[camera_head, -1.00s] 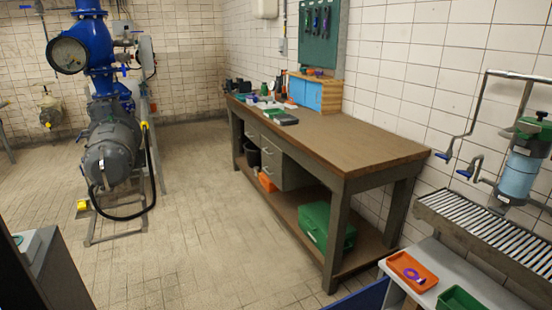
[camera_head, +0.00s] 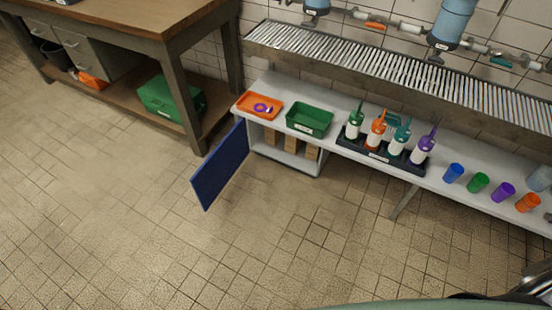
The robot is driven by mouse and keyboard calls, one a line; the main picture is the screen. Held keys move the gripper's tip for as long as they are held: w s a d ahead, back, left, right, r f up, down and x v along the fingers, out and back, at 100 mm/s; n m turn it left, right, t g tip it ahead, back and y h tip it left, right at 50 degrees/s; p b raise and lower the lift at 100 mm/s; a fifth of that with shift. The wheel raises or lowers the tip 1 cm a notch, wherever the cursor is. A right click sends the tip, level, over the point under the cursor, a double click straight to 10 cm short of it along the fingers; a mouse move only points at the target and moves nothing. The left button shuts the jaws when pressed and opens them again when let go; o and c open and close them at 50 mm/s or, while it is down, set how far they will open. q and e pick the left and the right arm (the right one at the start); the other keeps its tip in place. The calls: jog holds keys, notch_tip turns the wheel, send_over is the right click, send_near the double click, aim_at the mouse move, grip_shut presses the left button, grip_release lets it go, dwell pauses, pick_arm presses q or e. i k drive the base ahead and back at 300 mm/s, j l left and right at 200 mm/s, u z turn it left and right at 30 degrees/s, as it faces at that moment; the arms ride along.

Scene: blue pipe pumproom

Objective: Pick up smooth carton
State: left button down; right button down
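Several brown cartons (camera_head: 290,141) stand in the open low compartment under the left end of the light grey bench. Their upper parts are in shade under the bench top, and I cannot tell which one is smooth. The compartment's blue door (camera_head: 220,170) stands open to the left. Neither of my grippers can be made out in the head view. Only a pale rounded edge and a dark and metallic part show at the bottom right, too cropped to identify.
The bench (camera_head: 338,151) carries an orange tray (camera_head: 245,103), a green bin (camera_head: 309,120), a black rack (camera_head: 362,152) of bottles and several coloured cups. A slatted metal shelf (camera_head: 390,71) runs above. A wooden workbench (camera_head: 184,86) with a green box (camera_head: 170,98) stands left. The tiled floor in front is clear.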

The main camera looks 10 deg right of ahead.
aim_at(271, 136)
jog(key=i+j+z, duration=0.25)
jog(key=j+z, duration=0.25)
jog(key=i+j+z, duration=0.15)
jog(key=j+z, duration=0.2)
jog(key=z, duration=0.15)
jog(key=j+z, duration=0.95)
jog(key=j, duration=0.5)
jog(key=k+j+z, duration=0.1)
jog(key=j, duration=0.4)
jog(key=k+j, duration=0.1)
jog(key=j, duration=0.4)
jog(key=k+j+z, duration=0.1)
jog(key=j, duration=0.4)
jog(key=k+j, duration=0.1)
jog(key=j, duration=0.4)
jog(key=k+j+z, duration=0.1)
jog(key=j, duration=0.4)
